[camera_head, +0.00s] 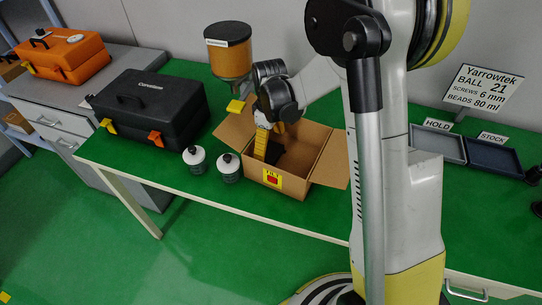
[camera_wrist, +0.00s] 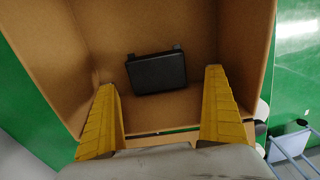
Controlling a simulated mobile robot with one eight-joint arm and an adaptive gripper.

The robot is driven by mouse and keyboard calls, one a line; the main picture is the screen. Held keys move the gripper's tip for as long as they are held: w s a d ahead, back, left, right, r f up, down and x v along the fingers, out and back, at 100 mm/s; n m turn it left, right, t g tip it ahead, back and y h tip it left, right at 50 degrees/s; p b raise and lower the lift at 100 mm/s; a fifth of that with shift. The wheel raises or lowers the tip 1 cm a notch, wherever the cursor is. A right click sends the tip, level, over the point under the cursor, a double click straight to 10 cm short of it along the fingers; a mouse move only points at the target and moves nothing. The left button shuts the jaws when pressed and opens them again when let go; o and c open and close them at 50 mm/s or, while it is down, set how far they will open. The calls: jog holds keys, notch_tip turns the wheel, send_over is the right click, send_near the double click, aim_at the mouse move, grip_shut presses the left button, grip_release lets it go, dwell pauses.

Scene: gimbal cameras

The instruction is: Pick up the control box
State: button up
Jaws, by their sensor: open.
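A small black box (camera_wrist: 156,72), the likely control box, lies flat inside an open cardboard box (camera_wrist: 60,50). In the head view the cardboard box (camera_head: 313,158) stands on the green table, and a dark patch (camera_head: 273,153) in it is probably the same black box. My gripper (camera_wrist: 160,82) is open and empty, its yellow fingers spread wide either side of the black box in the picture. In the head view my gripper (camera_head: 262,143) reaches down into the left part of the cardboard box. The gap between fingers and black box is hard to judge.
Two white-lidded jars (camera_head: 229,167) stand left of the cardboard box. Trays (camera_head: 437,143) and a sign (camera_head: 483,87) are at right. Raised cardboard flaps (camera_head: 331,160) surround the opening.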

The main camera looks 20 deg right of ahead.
aim_at(271, 151)
jog(key=f+b, duration=0.1)
jog(key=f, duration=0.1)
jog(key=f+b, duration=0.1)
jog(key=f, duration=0.1)
jog(key=shift+w+d+f, duration=0.1)
jog(key=shift+d+f, duration=0.1)
jog(key=shift+r, duration=0.1)
jog(key=c, duration=1.2)
jog(key=shift+c, duration=0.2)
jog(key=shift+r+p, duration=0.4)
jog(key=shift+r, duration=0.15)
jog(key=r+p, duration=0.1)
jog(key=r, duration=0.1)
jog(key=d+r+p, duration=0.1)
jog(key=r, duration=0.1)
jog(key=s+d+r+p, duration=0.3)
jog(key=d+r, duration=0.3)
jog(key=d, duration=0.4)
jog(key=shift+s+d+p, duration=0.15)
jog(key=shift+s+p, duration=0.05)
jog(key=shift+p, duration=0.2)
